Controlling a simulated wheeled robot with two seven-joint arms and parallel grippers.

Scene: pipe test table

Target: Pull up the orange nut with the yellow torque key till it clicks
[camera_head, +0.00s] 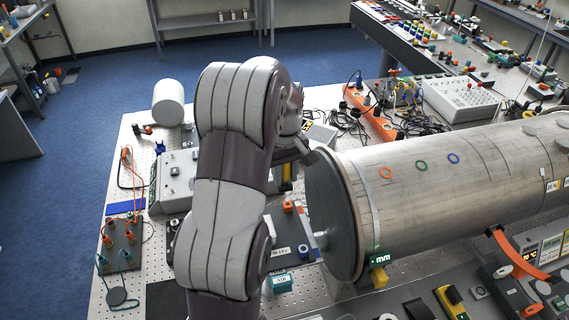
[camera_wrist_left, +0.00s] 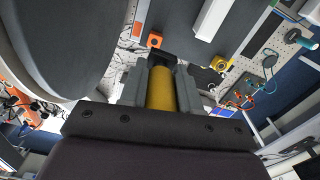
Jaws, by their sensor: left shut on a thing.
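My left gripper (camera_head: 288,165) is shut on the yellow torque key, close to the left end of the big metal cylinder. The key (camera_wrist_left: 160,92) shows as a yellow shaft between the two grey fingers in the left wrist view. Its dark head points away from the wrist. In the head view only a strip of the key (camera_head: 287,184) shows beneath the gripper. A small orange block with a dark centre, likely the orange nut (camera_wrist_left: 155,40), lies just beyond the key's head, apart from it in the picture. It also shows in the head view (camera_head: 288,206). My right gripper is not in view.
The metal cylinder (camera_head: 430,185) stands close on the right of the gripper. A grey control box (camera_head: 177,181) is left of my arm. A teal block (camera_head: 280,282) sits nearer on the perforated table (camera_head: 140,288). Cables and an orange power strip (camera_head: 371,115) lie behind.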

